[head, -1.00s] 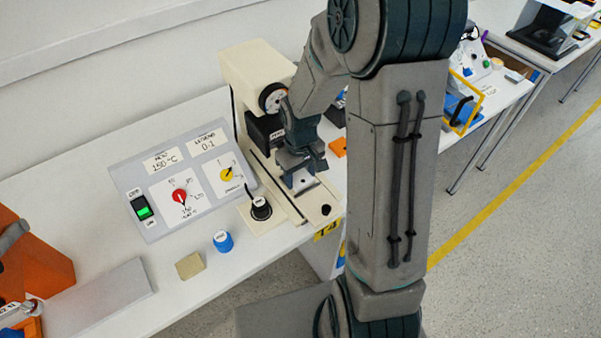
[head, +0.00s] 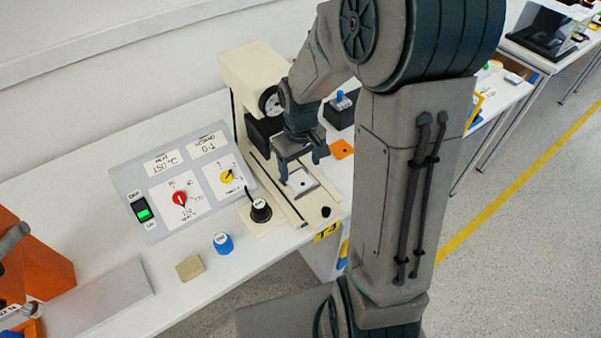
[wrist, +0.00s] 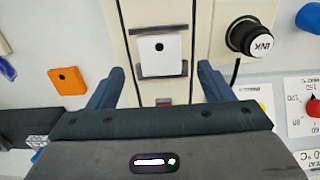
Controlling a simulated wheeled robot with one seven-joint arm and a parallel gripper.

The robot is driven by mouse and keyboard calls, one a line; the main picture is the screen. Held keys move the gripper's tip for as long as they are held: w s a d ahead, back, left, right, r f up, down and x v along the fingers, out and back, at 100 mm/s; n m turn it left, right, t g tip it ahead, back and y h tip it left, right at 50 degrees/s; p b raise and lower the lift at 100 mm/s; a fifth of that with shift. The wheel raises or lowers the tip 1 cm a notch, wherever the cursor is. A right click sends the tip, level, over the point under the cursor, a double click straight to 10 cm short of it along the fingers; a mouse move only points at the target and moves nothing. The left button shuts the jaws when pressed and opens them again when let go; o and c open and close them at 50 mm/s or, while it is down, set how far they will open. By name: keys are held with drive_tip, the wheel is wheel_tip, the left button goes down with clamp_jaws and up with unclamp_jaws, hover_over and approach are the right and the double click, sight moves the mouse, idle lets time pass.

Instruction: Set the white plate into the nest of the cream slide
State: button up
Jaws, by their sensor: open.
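The white plate (wrist: 160,48), with a dark round hole, lies flat on the cream slide (wrist: 203,50) between two grey edges of the nest (wrist: 162,77). It looks seated there, though I cannot judge its depth. In the head view the plate (head: 301,183) shows on the slide (head: 318,208) in front of the cream press. My gripper (wrist: 160,70) is open and empty. Its blue fingers stand apart on either side of the slide in the wrist view, clear of the plate. In the head view my gripper (head: 301,170) hangs just behind and above the plate.
A black INK knob (head: 260,209) stands close left of the slide. The cream press head (head: 250,75) rises behind my gripper. An orange piece (head: 341,149) lies to the right. A control panel (head: 150,185), blue knob (head: 222,242) and tan block (head: 189,267) are left.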

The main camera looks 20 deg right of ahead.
sight(300, 181)
wheel_tip(300, 181, up, 7)
drive_tip(key=s+r+m+t, duration=0.1)
drive_tip(key=s+r, duration=0.2)
drive_tip(key=s, duration=0.4)
drive_tip(key=s+r+m+t, duration=0.2)
drive_tip(key=s+r, duration=0.1)
drive_tip(key=s, duration=0.4)
drive_tip(key=shift+r+m, duration=0.2)
drive_tip(key=shift+m, duration=0.1)
